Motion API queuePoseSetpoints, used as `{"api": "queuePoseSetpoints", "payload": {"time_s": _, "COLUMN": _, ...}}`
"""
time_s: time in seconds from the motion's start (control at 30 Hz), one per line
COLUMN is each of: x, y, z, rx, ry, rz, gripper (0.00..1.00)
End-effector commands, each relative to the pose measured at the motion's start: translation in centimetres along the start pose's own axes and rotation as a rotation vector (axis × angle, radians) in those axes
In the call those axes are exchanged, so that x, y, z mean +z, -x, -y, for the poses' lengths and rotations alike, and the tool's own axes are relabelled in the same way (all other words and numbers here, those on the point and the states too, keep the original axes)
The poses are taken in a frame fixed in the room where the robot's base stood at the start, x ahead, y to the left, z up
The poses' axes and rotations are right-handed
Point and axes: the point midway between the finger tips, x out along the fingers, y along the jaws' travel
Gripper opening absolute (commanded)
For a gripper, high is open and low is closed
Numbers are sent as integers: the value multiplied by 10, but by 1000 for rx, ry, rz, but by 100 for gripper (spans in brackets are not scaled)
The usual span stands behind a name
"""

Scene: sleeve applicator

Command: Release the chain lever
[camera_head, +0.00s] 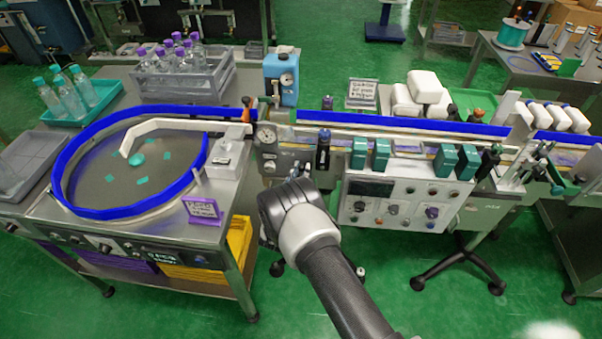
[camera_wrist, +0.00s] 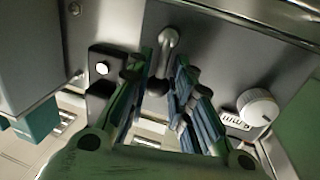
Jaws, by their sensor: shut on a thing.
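In the wrist view, a lever (camera_wrist: 168,42) with a short silver arm comes out of a grey metal plate at the top centre. Its dark end sits between the fingertips of my gripper (camera_wrist: 159,88). The finger pads partly hide the lever's lower end. In the head view, my wrist covers the gripper and the lever at the front of the conveyor machine.
A white knob (camera_wrist: 258,106) sits right of the fingers. A dark bracket (camera_wrist: 104,68) stands close on their left. In the head view, a control panel (camera_head: 408,205) is to the right of my arm and a blue-rimmed rotary table (camera_head: 66,160) to its left.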

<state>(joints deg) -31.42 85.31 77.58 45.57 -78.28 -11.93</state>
Motion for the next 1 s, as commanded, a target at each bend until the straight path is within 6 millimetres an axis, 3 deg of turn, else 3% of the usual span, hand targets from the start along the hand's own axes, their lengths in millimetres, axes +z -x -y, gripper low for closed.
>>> {"api": "queuePoseSetpoints", "payload": {"time_s": 0.27, "x": 3, "y": 2, "z": 6, "rx": -1, "ry": 167, "rz": -32, "gripper": 0}}
{"api": "queuePoseSetpoints", "payload": {"time_s": 1.0, "x": 20, "y": 6, "z": 27, "rx": -8, "ry": 853, "rz": -163, "gripper": 0}}
